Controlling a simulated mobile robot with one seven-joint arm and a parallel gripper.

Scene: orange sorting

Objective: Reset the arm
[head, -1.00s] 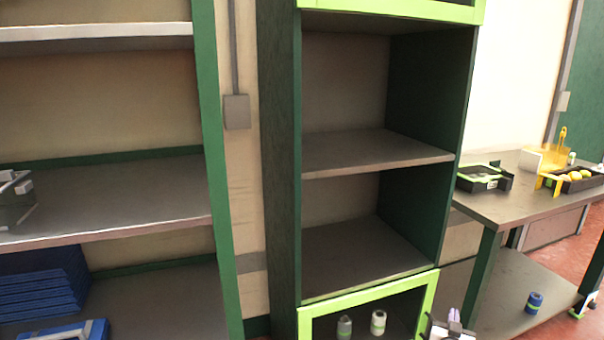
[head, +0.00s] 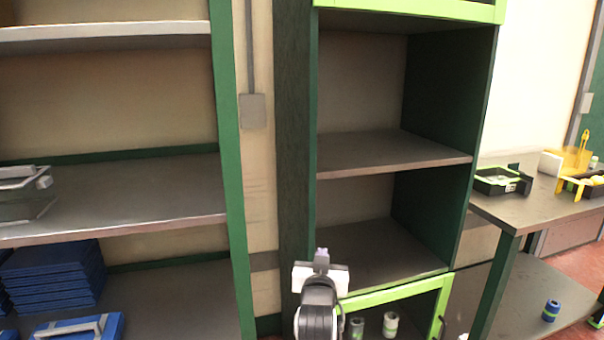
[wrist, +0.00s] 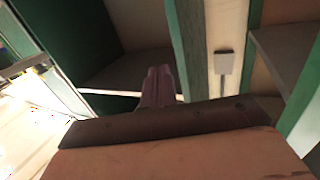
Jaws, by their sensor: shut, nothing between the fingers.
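My gripper (head: 321,254) is at the lower middle of the head view, in front of the green cabinet (head: 294,150) and above its lime-framed lower door. Its small purple-grey fingers point away from me. In the wrist view, the fingers (wrist: 158,85) stand together, shut, with nothing between them. My white and black wrist shows below them in the head view. The arm's further links are out of view.
The cabinet's middle shelf (head: 395,152) is bare. Two small bottles stand in the lower compartment, one white (head: 390,324). Left shelving holds blue cases (head: 50,278). A side table (head: 520,205) on the right bears a black tray (head: 500,181).

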